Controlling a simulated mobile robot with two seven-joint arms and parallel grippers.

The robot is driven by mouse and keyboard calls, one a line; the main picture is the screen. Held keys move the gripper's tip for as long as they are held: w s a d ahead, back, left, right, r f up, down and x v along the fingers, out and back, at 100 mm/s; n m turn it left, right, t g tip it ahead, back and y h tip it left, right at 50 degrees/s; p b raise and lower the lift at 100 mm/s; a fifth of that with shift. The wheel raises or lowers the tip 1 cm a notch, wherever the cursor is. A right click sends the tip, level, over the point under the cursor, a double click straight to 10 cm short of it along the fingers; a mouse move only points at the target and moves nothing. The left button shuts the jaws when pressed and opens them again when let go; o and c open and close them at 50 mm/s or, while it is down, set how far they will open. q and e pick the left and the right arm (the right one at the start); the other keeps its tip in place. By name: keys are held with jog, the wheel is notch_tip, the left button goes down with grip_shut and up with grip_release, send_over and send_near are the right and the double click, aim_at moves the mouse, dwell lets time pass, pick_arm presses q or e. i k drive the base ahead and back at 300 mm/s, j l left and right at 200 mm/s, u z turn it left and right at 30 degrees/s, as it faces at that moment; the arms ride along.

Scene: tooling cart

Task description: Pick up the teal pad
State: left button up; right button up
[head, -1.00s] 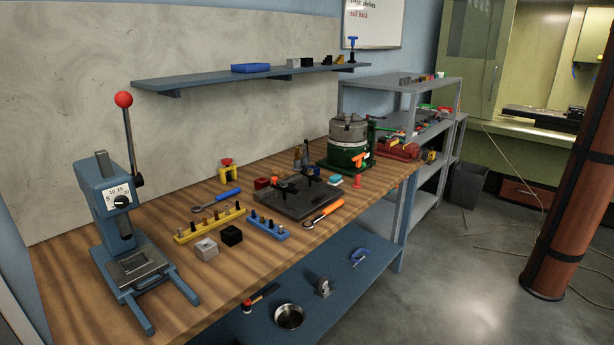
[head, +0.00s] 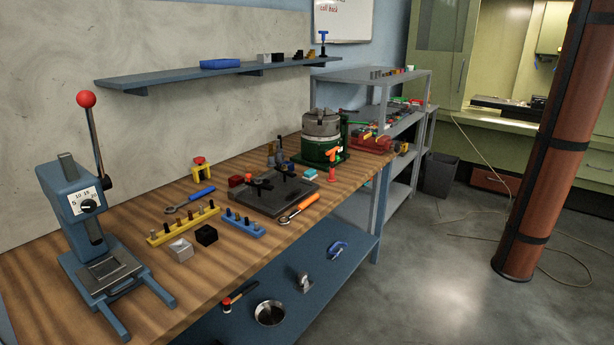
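A small teal pad (head: 310,174) with a light edge lies on the wooden workbench (head: 190,276). It sits just behind the right end of the dark fixture plate, in front of the green-based rotary chuck and left of a small red peg. Neither of my grippers shows in the head view.
The dark plate (head: 262,205) with clamps, an orange-handled wrench (head: 300,207), the red peg (head: 331,174) and the chuck (head: 321,126) surround the pad. A blue press (head: 80,215) stands at the bench's left end. Open floor (head: 420,290) lies right of the bench.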

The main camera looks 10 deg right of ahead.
aim_at(310, 174)
jog(key=u, duration=0.25)
jog(key=i+l+u, duration=0.25)
jog(key=u, duration=0.15)
jog(key=i+l+u, duration=0.15)
jog(key=l+u, duration=0.25)
jog(key=i+l+u, duration=0.1)
jog(key=l, duration=0.15)
jog(key=i+l, duration=0.1)
jog(key=l, duration=0.2)
jog(key=i+l+u, duration=0.15)
jog(key=i+l, duration=0.1)
jog(key=l, duration=0.4)
jog(key=i+l, duration=0.15)
jog(key=l, duration=0.35)
